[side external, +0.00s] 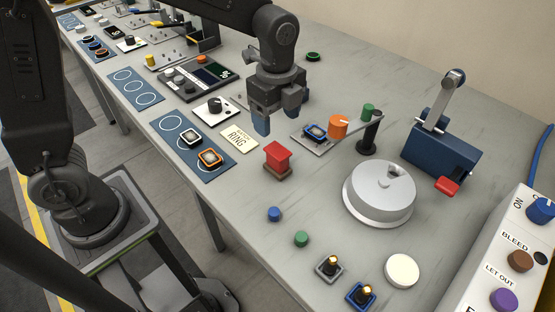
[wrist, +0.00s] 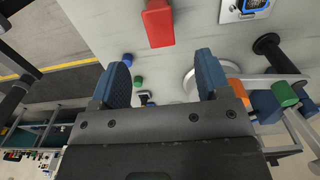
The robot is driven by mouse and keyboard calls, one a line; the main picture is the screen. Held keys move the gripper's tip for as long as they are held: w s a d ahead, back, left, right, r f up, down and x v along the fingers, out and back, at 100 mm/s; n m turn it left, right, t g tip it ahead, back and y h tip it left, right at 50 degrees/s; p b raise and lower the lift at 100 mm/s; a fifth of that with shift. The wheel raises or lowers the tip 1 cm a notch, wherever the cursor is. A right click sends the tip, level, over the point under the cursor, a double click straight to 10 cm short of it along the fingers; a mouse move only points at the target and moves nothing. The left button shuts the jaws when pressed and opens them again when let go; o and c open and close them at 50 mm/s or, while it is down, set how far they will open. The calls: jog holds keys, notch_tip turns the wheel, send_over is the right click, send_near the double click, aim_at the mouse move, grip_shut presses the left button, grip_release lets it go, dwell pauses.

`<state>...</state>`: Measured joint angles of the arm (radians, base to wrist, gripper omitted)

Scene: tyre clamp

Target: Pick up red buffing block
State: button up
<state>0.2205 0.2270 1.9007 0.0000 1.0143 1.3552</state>
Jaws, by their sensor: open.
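The red buffing block (side external: 277,157) stands upright on the grey bench, with a red upper part and a brown base. It also shows at the top of the wrist view (wrist: 158,24), ahead of the fingertips. My gripper (side external: 281,118) is open and empty, with blue finger pads. It hangs above the bench, a little behind the block in the side view, and does not touch it. In the wrist view both fingers (wrist: 160,75) are spread apart with a clear gap between them.
Right of the block are a small post with an arm (side external: 367,140), a round silver turntable (side external: 379,194) and a blue clamp (side external: 438,150). Blue (side external: 274,214) and green (side external: 301,239) knobs stand in front. A blue ringed mat (side external: 193,143) lies to the left.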

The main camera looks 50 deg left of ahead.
aim_at(278, 150)
notch_tip(278, 150, down, 12)
jog(key=shift+d+r, duration=0.1)
jog(key=shift+r, duration=0.1)
dwell(0.4)
jog(key=shift+c, duration=0.3)
jog(key=c, duration=1)
jog(key=shift+r, duration=0.1)
jog(key=shift+r, duration=0.5)
notch_tip(278, 150, up, 3)
jog(key=shift+f, duration=0.15)
jog(key=a+r, duration=0.2)
jog(key=a, duration=0.1)
jog(key=s+a+r, duration=0.1)
jog(key=a+r, duration=0.1)
jog(key=a, duration=0.2)
jog(key=s+a+r, duration=0.1)
jog(key=a+r, duration=0.2)
jog(key=a, duration=0.1)
jog(key=shift+s+a+r, duration=0.1)
jog(key=shift+s+a, duration=0.05)
jog(key=shift+a, duration=0.1)
